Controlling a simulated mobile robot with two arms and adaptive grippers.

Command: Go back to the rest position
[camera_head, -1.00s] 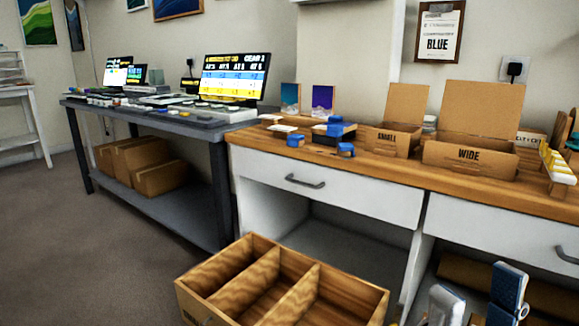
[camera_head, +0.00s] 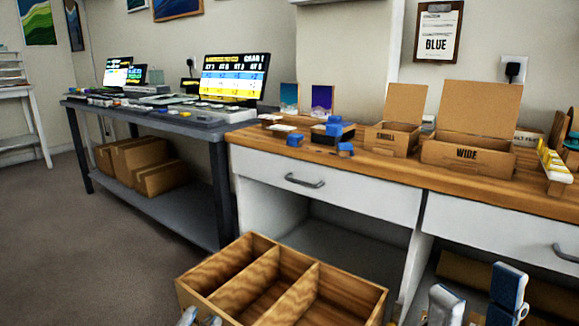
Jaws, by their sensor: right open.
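My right gripper (camera_head: 477,298) shows at the bottom right of the head view, in front of the white workbench. Its two blue and grey fingers stand apart with nothing between them. A small grey part of my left gripper (camera_head: 199,318) shows at the bottom edge, at the front left of the wooden divided box. Most of it is cut off by the frame, so I cannot tell whether it is open or shut.
The divided wooden box (camera_head: 187,293) is low in front. The wooden worktop (camera_head: 400,172) holds a box marked SMALL (camera_head: 386,138), a box marked WIDE (camera_head: 465,153) and blue pieces (camera_head: 345,149). A grey table (camera_head: 222,131) with screens stands left. The left floor is clear.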

